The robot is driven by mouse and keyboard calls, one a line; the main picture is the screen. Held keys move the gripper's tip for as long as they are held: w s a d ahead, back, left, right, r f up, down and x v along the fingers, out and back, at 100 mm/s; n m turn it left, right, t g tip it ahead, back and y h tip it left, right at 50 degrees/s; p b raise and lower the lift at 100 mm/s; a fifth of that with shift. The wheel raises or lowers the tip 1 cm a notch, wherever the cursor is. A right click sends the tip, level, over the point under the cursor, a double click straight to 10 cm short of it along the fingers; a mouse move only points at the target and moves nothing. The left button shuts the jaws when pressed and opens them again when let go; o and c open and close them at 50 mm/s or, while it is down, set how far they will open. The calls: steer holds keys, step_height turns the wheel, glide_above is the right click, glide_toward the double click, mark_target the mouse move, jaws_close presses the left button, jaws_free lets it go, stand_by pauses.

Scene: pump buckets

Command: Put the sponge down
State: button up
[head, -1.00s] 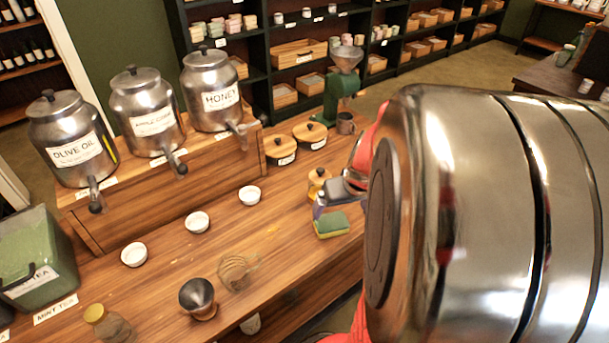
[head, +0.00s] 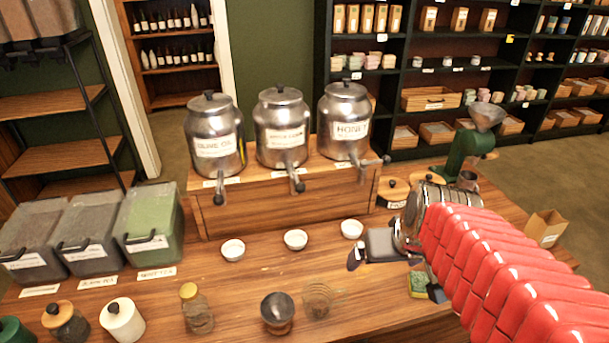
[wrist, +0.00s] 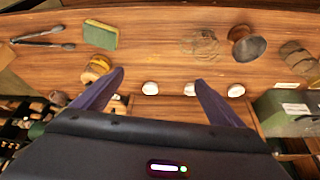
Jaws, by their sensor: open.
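The sponge (head: 418,283), green with a yellow layer, lies on the wooden counter (head: 255,278) near its front edge. It also shows at the upper left of the wrist view (wrist: 100,35), flat on the wood and clear of both fingers. My gripper (head: 383,257) is open and empty, above the counter to the upper left of the sponge in the head view. In the wrist view its two dark purple fingers (wrist: 160,80) are spread wide with nothing between them. My red arm hides part of the counter's right side in the head view.
Three white bowls (head: 295,239) stand before the metal dispensers (head: 282,125). A dark cup (head: 277,312), a glass mug (head: 318,298) and a jar (head: 196,308) stand nearer the front. Tongs (wrist: 42,41) lie beside the sponge. A green grinder (head: 468,150) stands at the back right.

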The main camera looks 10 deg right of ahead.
steer(key=s+a+r+n, duration=0.1)
steer(key=s+a+r, duration=0.3)
steer(key=a, duration=0.5)
steer(key=shift+s+n+t+y, duration=0.3)
steer(key=shift+s, duration=0.4)
steer(key=shift+r, duration=0.1)
steer(key=shift+c, duration=0.5)
